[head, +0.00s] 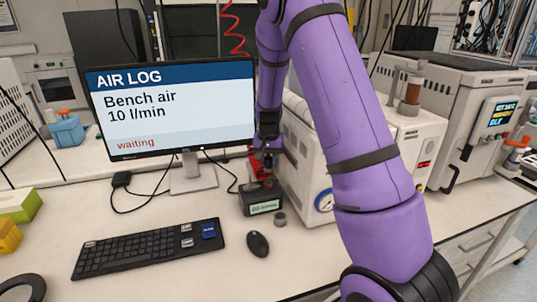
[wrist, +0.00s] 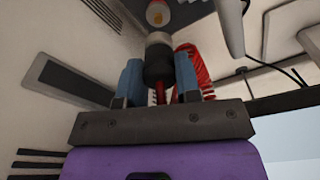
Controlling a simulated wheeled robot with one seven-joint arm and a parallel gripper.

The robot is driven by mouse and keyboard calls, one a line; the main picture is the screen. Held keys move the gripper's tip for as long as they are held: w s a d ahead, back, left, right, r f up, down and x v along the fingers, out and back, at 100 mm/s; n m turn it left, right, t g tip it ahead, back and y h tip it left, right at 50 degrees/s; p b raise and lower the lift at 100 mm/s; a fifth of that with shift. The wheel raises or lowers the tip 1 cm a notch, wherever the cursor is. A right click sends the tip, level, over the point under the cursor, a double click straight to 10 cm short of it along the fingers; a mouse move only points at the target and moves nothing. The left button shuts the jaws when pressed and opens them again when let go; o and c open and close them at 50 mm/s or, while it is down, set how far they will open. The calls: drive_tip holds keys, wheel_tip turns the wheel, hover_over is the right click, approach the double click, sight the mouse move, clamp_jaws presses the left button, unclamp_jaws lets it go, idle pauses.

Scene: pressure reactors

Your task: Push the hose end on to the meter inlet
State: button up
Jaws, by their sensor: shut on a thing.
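In the wrist view my gripper (wrist: 159,76) is shut on the hose end (wrist: 160,62), a black collar with a grey metal tip, between two blue fingers. The red coiled hose (wrist: 197,68) shows beside and behind the fingers. The tip points at a round, pale and orange port, which looks like the meter inlet (wrist: 157,13), on a dark grey body. The two look close and roughly lined up; I cannot tell whether they touch. In the head view the meter (head: 263,203) is a dark box with a green label below my gripper, with red parts above it.
A monitor (head: 170,105) reading "waiting" stands left of the meter. A white unit with a gauge (head: 324,201) stands close on its right. A small grey cap (head: 280,219), a mouse (head: 257,244) and a keyboard (head: 148,248) lie in front. My arm hides part of the bench.

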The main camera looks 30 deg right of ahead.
sight(268, 171)
drive_tip(key=shift+f, duration=1.7)
drive_tip(key=shift+f, duration=0.6)
idle(0.4)
drive_tip(key=shift+s+a+f, duration=0.1)
drive_tip(key=shift+f, duration=0.15)
clamp_jaws()
drive_tip(key=o, duration=1.6)
unclamp_jaws()
drive_tip(key=shift+r, duration=0.1)
drive_tip(key=shift+r, duration=3.45)
